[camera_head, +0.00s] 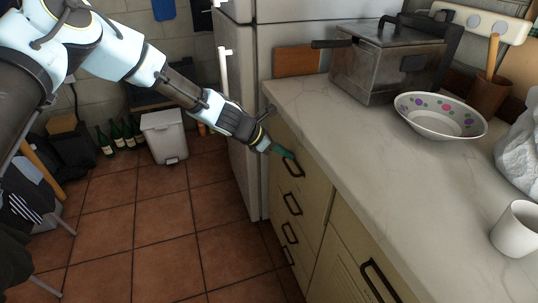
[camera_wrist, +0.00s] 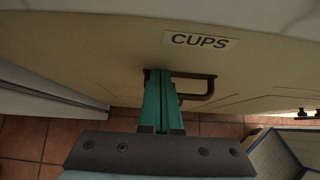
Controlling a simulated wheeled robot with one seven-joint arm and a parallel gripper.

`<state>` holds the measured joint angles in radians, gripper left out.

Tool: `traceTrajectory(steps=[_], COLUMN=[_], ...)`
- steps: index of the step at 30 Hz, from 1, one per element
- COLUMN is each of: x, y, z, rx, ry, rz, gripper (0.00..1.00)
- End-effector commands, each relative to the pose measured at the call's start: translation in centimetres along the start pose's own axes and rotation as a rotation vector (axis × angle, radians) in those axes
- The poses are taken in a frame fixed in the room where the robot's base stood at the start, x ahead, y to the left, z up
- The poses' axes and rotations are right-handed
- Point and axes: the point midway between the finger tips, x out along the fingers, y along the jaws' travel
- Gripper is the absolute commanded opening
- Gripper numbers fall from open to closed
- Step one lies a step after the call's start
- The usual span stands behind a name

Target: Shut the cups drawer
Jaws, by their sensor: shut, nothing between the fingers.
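The cups drawer (camera_head: 283,140) is the top one of a stack of cream drawers under the worktop. Its front (camera_wrist: 110,55) fills the upper part of the wrist view and carries a white label reading CUPS (camera_wrist: 201,40). In the head view it looks level with the fronts below, with no clear gap. Its dark bar handle (camera_wrist: 207,90) lies just right of my fingers. My gripper (camera_wrist: 160,75) has its teal fingers together and empty, tips at the drawer front by the handle's left end. Whether they touch is unclear. It also shows in the head view (camera_head: 290,154).
Other drawers with dark handles (camera_head: 292,204) lie below. The worktop (camera_head: 330,125) holds a metal box-like appliance (camera_head: 382,65), a dotted bowl (camera_head: 440,128) and a white cup (camera_head: 517,230). A fridge (camera_head: 245,130) stands left of the drawers. The tiled floor (camera_head: 150,235) in front is clear.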

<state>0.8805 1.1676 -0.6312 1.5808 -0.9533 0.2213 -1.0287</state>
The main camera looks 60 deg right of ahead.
Motion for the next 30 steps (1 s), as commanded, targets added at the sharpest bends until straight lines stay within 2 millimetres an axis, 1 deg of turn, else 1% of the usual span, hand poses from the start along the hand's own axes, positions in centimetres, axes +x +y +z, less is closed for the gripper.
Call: traceTrajectory(steps=[1, 7, 21, 26, 30], x=[0.4, 1.1, 1.4, 0.7, -0.9], y=[0.0, 0.0, 0.0, 0.1, 0.5], z=[0.5, 1.1, 1.6, 2.0, 2.3], rx=[0.002, 0.000, 0.002, 0.002, 0.002], ry=[0.000, -0.001, -0.006, -0.007, -0.006], rz=[0.000, 0.000, 0.001, 0.001, 0.001], gripper=[0.00, 0.00, 0.00, 0.00, 0.00])
